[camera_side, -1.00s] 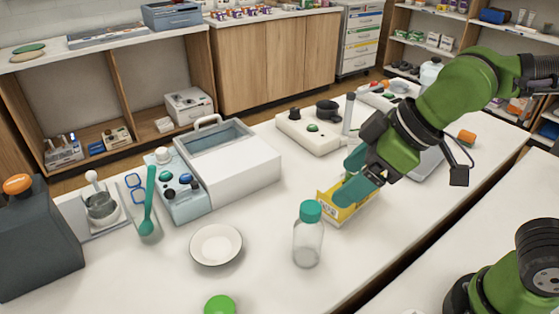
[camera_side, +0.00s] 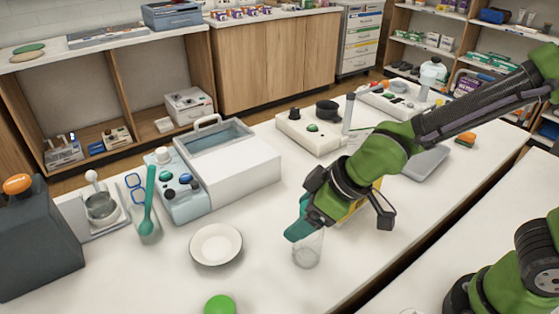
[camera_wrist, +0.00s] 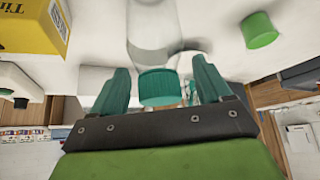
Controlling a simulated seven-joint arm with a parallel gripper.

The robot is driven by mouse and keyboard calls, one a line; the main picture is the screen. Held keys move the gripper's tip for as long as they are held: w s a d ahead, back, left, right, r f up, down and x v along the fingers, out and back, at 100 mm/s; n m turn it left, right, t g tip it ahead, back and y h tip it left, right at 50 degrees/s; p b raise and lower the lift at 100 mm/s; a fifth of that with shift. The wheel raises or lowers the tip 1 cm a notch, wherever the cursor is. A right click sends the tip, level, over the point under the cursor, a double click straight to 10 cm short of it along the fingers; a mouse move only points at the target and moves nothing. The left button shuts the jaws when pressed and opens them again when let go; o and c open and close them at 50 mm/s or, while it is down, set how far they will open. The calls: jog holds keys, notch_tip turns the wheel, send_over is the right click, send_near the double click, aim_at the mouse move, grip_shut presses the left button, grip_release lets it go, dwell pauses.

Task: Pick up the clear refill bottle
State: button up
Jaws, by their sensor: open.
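The clear refill bottle (camera_side: 307,250) stands upright on the white table, right of the white dish. In the side view my gripper (camera_side: 300,228) is at the top of the bottle and hides its teal cap. In the wrist view the bottle's clear body (camera_wrist: 153,32) is at top centre. Its teal cap (camera_wrist: 158,88) sits between my two teal fingers (camera_wrist: 158,85), with a gap visible on each side. My gripper is open and holds nothing.
A yellow box (camera_wrist: 32,27) is close beside the bottle, mostly behind my arm in the side view. A white dish (camera_side: 216,244) is to the left. A green lid (camera_side: 219,305) is at the front. The table between dish and bottle is clear.

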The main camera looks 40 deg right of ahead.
grip_shut()
dwell(0.5)
